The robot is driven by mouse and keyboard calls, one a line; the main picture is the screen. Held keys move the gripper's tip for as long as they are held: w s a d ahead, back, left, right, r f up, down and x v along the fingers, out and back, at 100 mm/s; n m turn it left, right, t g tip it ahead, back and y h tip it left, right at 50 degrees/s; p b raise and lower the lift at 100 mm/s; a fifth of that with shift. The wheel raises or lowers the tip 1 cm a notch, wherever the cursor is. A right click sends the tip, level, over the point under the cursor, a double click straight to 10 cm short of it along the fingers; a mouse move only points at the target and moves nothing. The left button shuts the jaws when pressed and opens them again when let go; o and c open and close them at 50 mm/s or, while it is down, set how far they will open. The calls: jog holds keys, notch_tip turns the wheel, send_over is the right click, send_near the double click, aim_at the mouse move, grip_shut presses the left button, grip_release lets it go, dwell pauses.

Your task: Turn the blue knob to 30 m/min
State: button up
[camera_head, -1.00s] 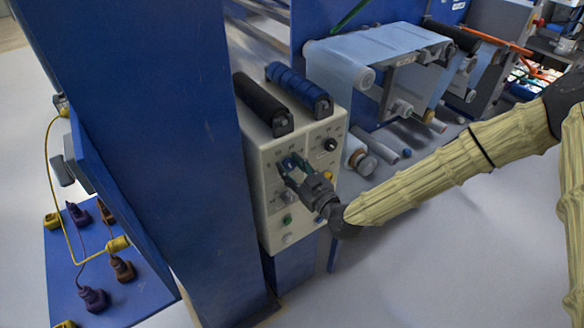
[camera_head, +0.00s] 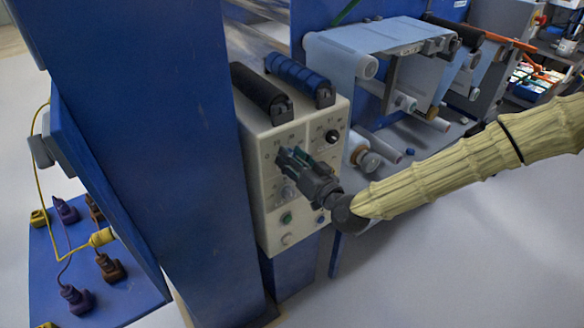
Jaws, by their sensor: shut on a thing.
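The control panel (camera_head: 262,215) is a cream box with knobs, buttons and printed scale marks too small to read. My gripper (camera_head: 284,156) comes from the right and its fingertips are at the upper left of the panel face. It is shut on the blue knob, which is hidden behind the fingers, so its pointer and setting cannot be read.
A black knob (camera_head: 332,136) is to the right of my gripper and a green button (camera_head: 286,218) is below it. A black roller (camera_head: 260,91) and a blue roller (camera_head: 300,78) lie on top. A blue column (camera_head: 180,150) stands close on the left.

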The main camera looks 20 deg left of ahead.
jog(key=m+b, duration=0.4)
jog(key=m, duration=0.1)
jog(key=m+b, duration=0.1)
jog(key=m, duration=0.1)
jog(key=shift+w+d+f+b, duration=0.1)
jog(key=shift+f+b, duration=0.15)
jog(key=shift+b, duration=0.15)
jog(key=m+b, duration=0.3)
jog(key=m, duration=0.3)
jog(key=shift+r, duration=0.1)
jog(key=shift+c, duration=0.2)
jog(key=shift+b, duration=0.35)
jog(key=o, duration=1)
jog(key=shift+o, duration=0.2)
jog(key=shift+d, duration=0.1)
jog(key=v, duration=1.2)
